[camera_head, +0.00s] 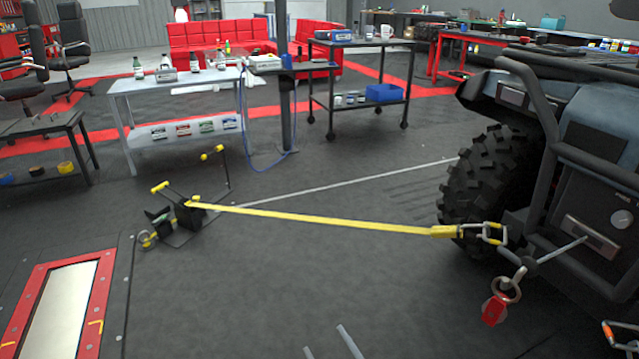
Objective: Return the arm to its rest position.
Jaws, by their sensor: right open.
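Two pale finger tips of my right gripper (330,346) show at the bottom edge, apart, with nothing seen between them. The rest of that gripper and its arm are out of view. My left gripper is not in view. A yellow strap (320,218) runs straight above the floor from a dark device with yellow handles (188,212) at the left to a metal hook (484,233) at the vehicle's front. The right gripper is apart from the strap, on the near side of it.
The vehicle (590,130), with a big knobbly tyre (482,185) and a red shackle (495,308), fills the right. A red-framed floor plate (95,290) lies at lower left. A white table (177,84) and a dark cart (358,75) stand behind. The middle floor is clear.

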